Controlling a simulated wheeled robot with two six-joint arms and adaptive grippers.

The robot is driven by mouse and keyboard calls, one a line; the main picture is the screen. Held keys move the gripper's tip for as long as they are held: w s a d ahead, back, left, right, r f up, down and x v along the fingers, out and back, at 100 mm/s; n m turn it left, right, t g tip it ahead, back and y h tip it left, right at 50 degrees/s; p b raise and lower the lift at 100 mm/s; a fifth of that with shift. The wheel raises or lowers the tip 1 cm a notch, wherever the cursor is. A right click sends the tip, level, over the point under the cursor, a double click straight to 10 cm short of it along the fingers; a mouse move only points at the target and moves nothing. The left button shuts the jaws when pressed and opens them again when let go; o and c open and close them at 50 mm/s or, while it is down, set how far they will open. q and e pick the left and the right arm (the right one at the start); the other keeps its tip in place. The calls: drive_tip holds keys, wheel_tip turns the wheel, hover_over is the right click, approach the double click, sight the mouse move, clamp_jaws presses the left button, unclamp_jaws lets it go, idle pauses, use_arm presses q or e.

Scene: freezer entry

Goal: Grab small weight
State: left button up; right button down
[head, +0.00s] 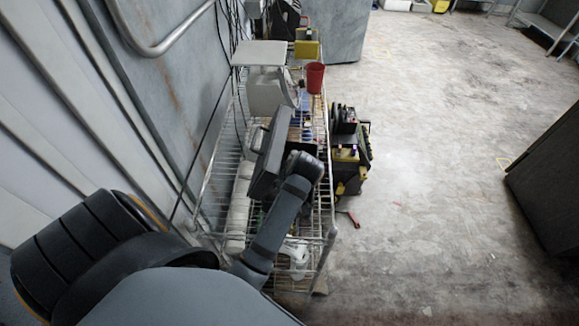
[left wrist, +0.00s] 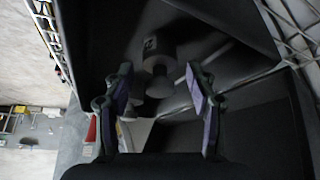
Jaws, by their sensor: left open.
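In the left wrist view a small grey weight (left wrist: 158,56) with a rounded body and a narrower, knob-like end shows ahead of my left gripper (left wrist: 158,72). Its outline lies between the two fingertips in the picture. The fingers are spread apart, with purple inner pads, and nothing is held. I cannot tell the exact gap to the weight. In the head view my left arm reaches over the wire rack (head: 331,215). Its wrist hides the fingers and the weight there. My right gripper is not in view.
A white device (head: 262,55) and a red cup (head: 315,77) stand on the rack. Black and yellow equipment (head: 346,155) stands right of it. A grey wall (head: 175,100) closes the left side. The floor (head: 430,180) at the right is mostly clear.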

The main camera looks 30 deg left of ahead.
use_arm(q)
drive_tip(key=shift+s+d+r, duration=0.15)
drive_tip(key=shift+d+r, duration=0.15)
drive_tip(key=shift+c, duration=0.6)
drive_tip(key=shift+s+d+r, duration=0.2)
drive_tip(key=shift+s+d, duration=0.1)
drive_tip(key=shift+s, duration=0.05)
drive_tip(key=c, duration=0.7)
drive_tip(key=shift+w+a+f, duration=0.1)
drive_tip(key=shift+c, duration=1.4)
clamp_jaws()
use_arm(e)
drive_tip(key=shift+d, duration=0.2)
